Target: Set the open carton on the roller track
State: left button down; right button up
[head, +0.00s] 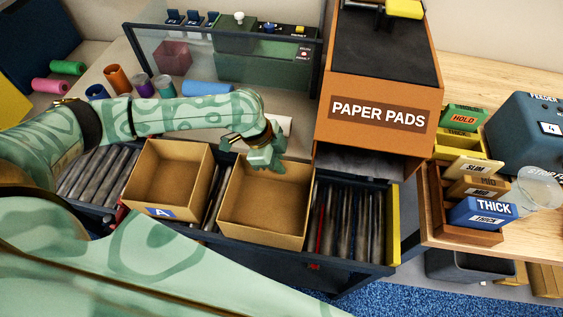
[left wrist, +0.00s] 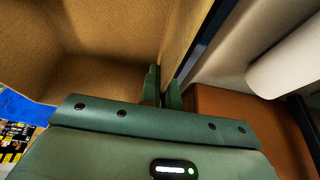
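An open tan carton (head: 262,215) is upright and empty at the middle of the roller track (head: 345,225). I cannot tell whether its base touches the rollers. My left gripper (head: 266,160) is at its back wall. In the left wrist view the fingers (left wrist: 162,92) are close together, one on each side of the carton wall (left wrist: 185,40), and appear shut on it. A second open carton (head: 165,180), with a blue "A" label, stands to the left on the track. My right gripper is not in view.
The orange "PAPER PADS" dispenser (head: 382,115) stands right behind the track. Bare rollers show right of the carton, up to a yellow end plate (head: 393,225). A glass-fronted panel (head: 225,60) is behind. A wooden rack of THICK, MID and SLIM blocks (head: 465,228) is at right.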

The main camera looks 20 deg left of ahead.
pick_arm(q)
jog(key=w+f, duration=0.1)
jog(key=f+b, duration=0.1)
jog(key=w+f+b, duration=0.1)
jog(key=shift+w+a+f, duration=0.3)
jog(key=shift+w+f, duration=0.05)
jog(key=shift+r, duration=0.1)
jog(key=c, duration=1.6)
grip_release()
jog(key=shift+c, duration=0.2)
jog(key=p+v, duration=0.4)
jog(key=v, duration=0.8)
